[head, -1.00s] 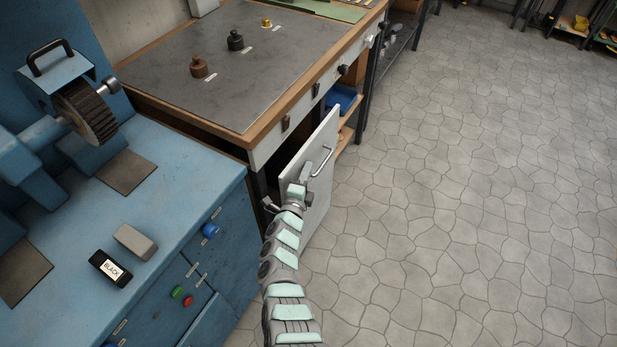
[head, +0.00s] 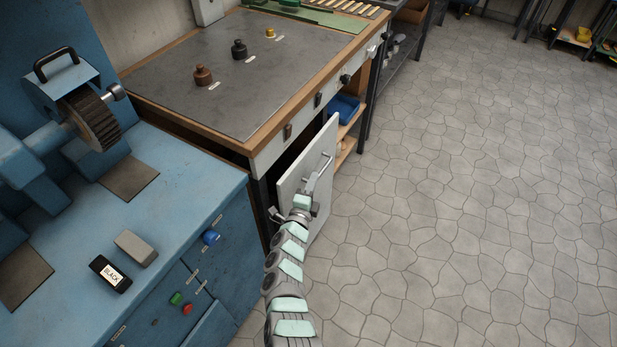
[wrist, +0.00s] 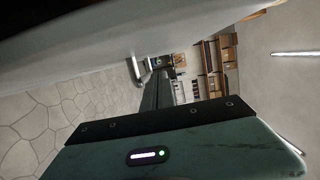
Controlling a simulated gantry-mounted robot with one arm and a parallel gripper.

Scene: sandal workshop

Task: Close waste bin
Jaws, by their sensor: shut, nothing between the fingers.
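The waste bin front is a pale grey-white panel (head: 293,186) with a bar handle (head: 325,164), under the workbench's front edge. It stands out from the bench at an angle, with a dark gap behind its left side. My gripper (head: 311,183) is at the panel's outer face, just below and left of the handle; I cannot tell whether it touches. In the wrist view my gripper's dark fingers (wrist: 158,92) are together, with nothing seen between them. A large pale surface (wrist: 70,50), likely the panel, fills the upper left there. The bin's inside is hidden.
A blue machine cabinet (head: 190,200) with knobs and buttons stands close on the left of my arm. A shelf with a blue tray (head: 345,108) is beyond the panel. The stone floor (head: 460,200) on the right is clear.

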